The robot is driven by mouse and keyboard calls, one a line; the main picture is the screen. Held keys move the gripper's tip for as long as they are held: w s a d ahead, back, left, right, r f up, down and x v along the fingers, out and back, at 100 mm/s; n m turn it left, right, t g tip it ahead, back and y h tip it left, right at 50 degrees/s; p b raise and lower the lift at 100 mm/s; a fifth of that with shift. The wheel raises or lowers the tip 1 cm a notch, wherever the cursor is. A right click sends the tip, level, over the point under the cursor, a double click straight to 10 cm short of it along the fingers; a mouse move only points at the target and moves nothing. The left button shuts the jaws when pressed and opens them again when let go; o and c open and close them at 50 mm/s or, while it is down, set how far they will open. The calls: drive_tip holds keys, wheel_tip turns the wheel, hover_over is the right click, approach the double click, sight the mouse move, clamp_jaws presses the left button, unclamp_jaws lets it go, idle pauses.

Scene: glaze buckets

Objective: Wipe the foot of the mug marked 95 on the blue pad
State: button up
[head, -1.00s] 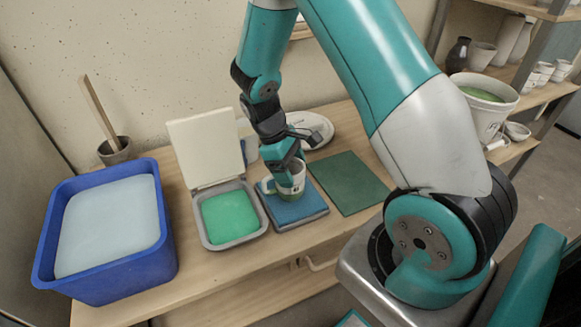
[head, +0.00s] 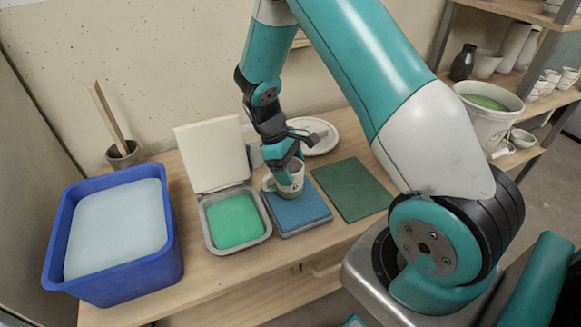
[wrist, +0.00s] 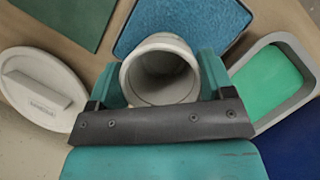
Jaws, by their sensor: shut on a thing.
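The mug (head: 294,178) is pale on top with a green glazed lower part. A dark mark on its side is too small to read. My gripper (head: 286,168) is shut on the mug and holds it upright at the back part of the blue pad (head: 304,212). Its foot is on or just over the pad; I cannot tell which. In the wrist view the mug's open mouth (wrist: 160,72) sits between the fingers of my gripper (wrist: 162,82), with the blue pad (wrist: 185,20) beyond it.
Left of the pad is a grey tray with green glaze (head: 235,221) and a raised pale lid (head: 211,155). A blue tub (head: 170,262) stands further left. A dark green mat (head: 352,190) lies right of the pad. A round pale lid (head: 322,148) lies behind.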

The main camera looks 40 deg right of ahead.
drive_tip(key=shift+s+a+p, duration=0.2)
drive_tip(key=shift+s+a, duration=0.1)
drive_tip(key=shift+s, duration=0.75)
drive_tip(key=shift+s+a+p, duration=0.2)
drive_tip(key=shift+s+a, duration=0.15)
drive_tip(key=shift+s, duration=0.7)
drive_tip(key=shift+s+a+p, duration=0.2)
drive_tip(key=shift+s+a, duration=0.1)
drive_tip(key=shift+s, duration=0.75)
drive_tip(key=shift+w+d+f+p, duration=0.1)
drive_tip(key=shift+w+d+p, duration=0.2)
drive_tip(key=shift+w, duration=0.8)
drive_tip(key=shift+w+d+r+p, duration=0.15)
drive_tip(key=shift+w+d, duration=0.2)
drive_tip(key=shift+w, duration=0.8)
drive_tip(key=shift+w+d+f+p, duration=0.2)
drive_tip(key=shift+w+d, duration=0.15)
drive_tip(key=shift+w, duration=0.75)
drive_tip(key=shift+s+a+p, duration=0.25)
drive_tip(key=shift+s+a, duration=0.1)
drive_tip(key=shift+s, duration=0.8)
drive_tip(key=shift+s+a+p, duration=0.3)
drive_tip(key=shift+s, duration=0.85)
drive_tip(key=shift+s+a+p, duration=0.25)
drive_tip(key=shift+s+a, duration=0.1)
drive_tip(key=shift+s, duration=0.8)
drive_tip(key=shift+r, duration=0.2)
wheel_tip(320, 180, up, 7)
drive_tip(key=p, duration=0.6)
drive_tip(key=shift+p, duration=0.3)
